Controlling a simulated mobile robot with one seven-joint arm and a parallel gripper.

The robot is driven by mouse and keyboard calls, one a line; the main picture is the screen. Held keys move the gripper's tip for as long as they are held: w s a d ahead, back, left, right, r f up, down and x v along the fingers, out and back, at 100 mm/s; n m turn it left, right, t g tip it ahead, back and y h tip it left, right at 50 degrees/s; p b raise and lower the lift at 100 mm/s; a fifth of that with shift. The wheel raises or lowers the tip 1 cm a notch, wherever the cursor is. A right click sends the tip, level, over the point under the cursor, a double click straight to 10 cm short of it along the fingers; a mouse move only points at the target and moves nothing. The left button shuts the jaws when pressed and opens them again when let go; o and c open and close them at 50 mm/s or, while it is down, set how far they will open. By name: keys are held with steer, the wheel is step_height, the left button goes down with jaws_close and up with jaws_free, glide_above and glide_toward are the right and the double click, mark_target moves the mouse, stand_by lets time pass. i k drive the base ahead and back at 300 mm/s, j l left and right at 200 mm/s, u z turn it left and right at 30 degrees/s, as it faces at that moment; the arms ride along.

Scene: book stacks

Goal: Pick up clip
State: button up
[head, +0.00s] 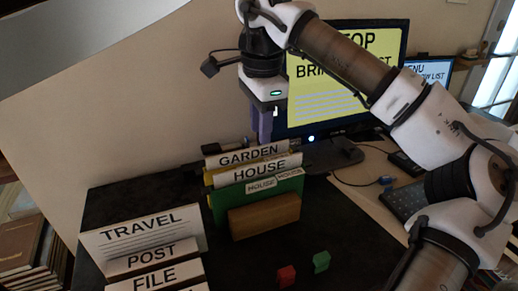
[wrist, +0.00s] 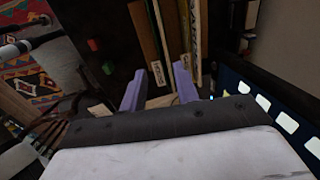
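Two small clip-like blocks, one red (head: 286,275) and one green (head: 321,261), sit apart on the dark tabletop near the front. They also show in the wrist view, red (wrist: 93,45) above green (wrist: 108,68), left of my fingers. I cannot tell which one is the clip. My gripper (head: 264,128) points down above and behind the labelled folders. In the wrist view its two purple fingers (wrist: 158,88) are spread apart, with no object clearly held between them.
GARDEN (head: 246,156) and HOUSE (head: 260,170) folders stand upright behind a wooden block (head: 264,216). TRAVEL, POST and FILE cards (head: 150,225) stand at front left. A monitor (head: 345,80) is behind, a keyboard (head: 405,202) to the right. The table around the two blocks is clear.

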mark_target(322, 261)
steer(key=k+l, duration=0.3)
steer(key=k, duration=0.15)
steer(key=k+l, duration=0.25)
steer(key=k, duration=0.2)
